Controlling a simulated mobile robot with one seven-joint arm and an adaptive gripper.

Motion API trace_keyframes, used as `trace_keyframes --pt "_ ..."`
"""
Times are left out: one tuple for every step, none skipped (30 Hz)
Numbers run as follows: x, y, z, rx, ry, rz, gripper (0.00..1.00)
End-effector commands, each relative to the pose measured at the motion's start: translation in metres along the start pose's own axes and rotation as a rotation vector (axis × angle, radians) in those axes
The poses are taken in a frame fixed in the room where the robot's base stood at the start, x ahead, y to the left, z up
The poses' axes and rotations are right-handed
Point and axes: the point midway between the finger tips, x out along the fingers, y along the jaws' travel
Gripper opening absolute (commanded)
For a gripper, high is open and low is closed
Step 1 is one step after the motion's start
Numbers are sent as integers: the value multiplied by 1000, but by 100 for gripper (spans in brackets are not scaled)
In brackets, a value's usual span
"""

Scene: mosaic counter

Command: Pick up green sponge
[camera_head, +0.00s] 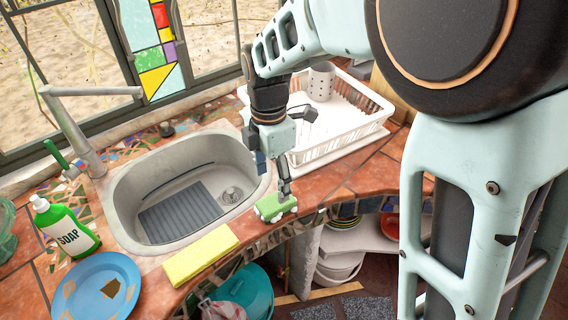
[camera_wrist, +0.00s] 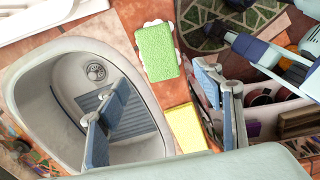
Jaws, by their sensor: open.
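The green sponge (camera_head: 277,207) has a white scalloped edge and lies on the tiled counter just right of the sink, near the front edge. In the wrist view the sponge (camera_wrist: 157,53) is near top centre, fully visible, beyond the fingertips. My gripper (camera_head: 282,184) points down above the sponge in the head view. In the wrist view its blue-padded fingers (camera_wrist: 162,88) are spread wide, one over the sink and one past the counter edge, with nothing between them. I cannot tell the exact height of the gap.
The sink (camera_head: 122,222) lies left of the sponge. A yellow cloth (camera_head: 200,254) lies at the counter's front edge. A white dish rack (camera_head: 345,143) stands behind. A green soap bottle (camera_head: 68,228) and blue plate (camera_head: 97,287) are at left. Open shelves (camera_head: 345,238) are below.

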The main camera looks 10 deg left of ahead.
Motion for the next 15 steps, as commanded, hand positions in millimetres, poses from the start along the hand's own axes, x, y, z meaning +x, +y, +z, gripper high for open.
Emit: trace_keyframes --pt "10 -2 0 1 0 -5 61" --pt "15 -2 0 2 -1 -4 61" --pt "21 -1 0 2 0 -4 61" --pt "25 -1 0 3 0 -3 61" --pt "29 -1 0 3 0 -4 61" --pt "33 -1 1 3 0 -2 61" --pt "35 -1 1 3 0 -2 61" --pt "37 -1 1 4 0 -1 61" --pt "39 -1 1 4 0 -1 61" --pt "41 -1 2 4 -1 -1 61" --pt "43 0 2 4 -1 -1 61" --pt "47 -1 3 4 -1 -2 61" --pt "51 -1 4 4 -1 -3 61" --pt "56 -1 5 5 -2 -4 61" --pt "62 -2 6 6 -1 -4 61"
